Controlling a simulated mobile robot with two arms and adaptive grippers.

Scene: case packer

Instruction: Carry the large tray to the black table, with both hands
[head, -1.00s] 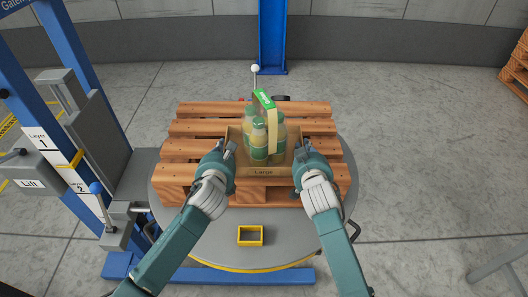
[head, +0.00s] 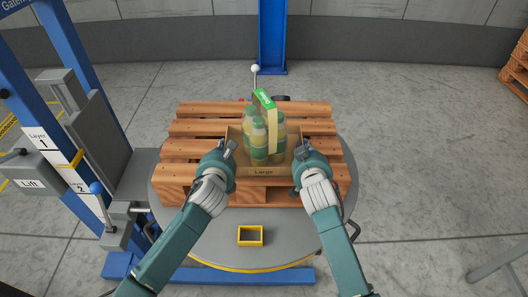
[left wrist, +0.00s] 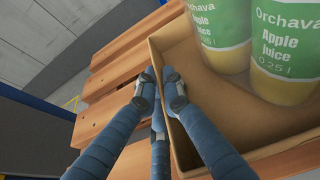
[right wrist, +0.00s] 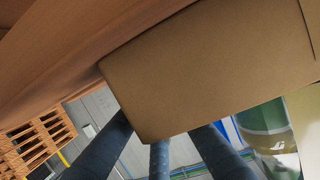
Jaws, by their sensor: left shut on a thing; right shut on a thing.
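The large tray (head: 263,171) is a brown cardboard box marked "Large", resting on the wooden pallet, with apple juice bottles (head: 259,143) and a green-topped carton strip (head: 265,98) in it. My left gripper (head: 230,149) is at the tray's left side. In the left wrist view its fingers (left wrist: 161,77) are shut on the tray's wall (left wrist: 182,140), with the bottles (left wrist: 285,60) beyond. My right gripper (head: 298,154) is shut on the tray's right side. In the right wrist view the tray wall (right wrist: 205,65) hides its fingertips. No black table is in view.
The wooden pallet (head: 185,145) lies on a round grey turntable (head: 200,235). A small yellow frame (head: 250,236) sits near its front edge. A blue-framed lift (head: 75,185) stands at the left, a blue post (head: 272,35) behind. The floor at the right (head: 430,160) is mostly clear.

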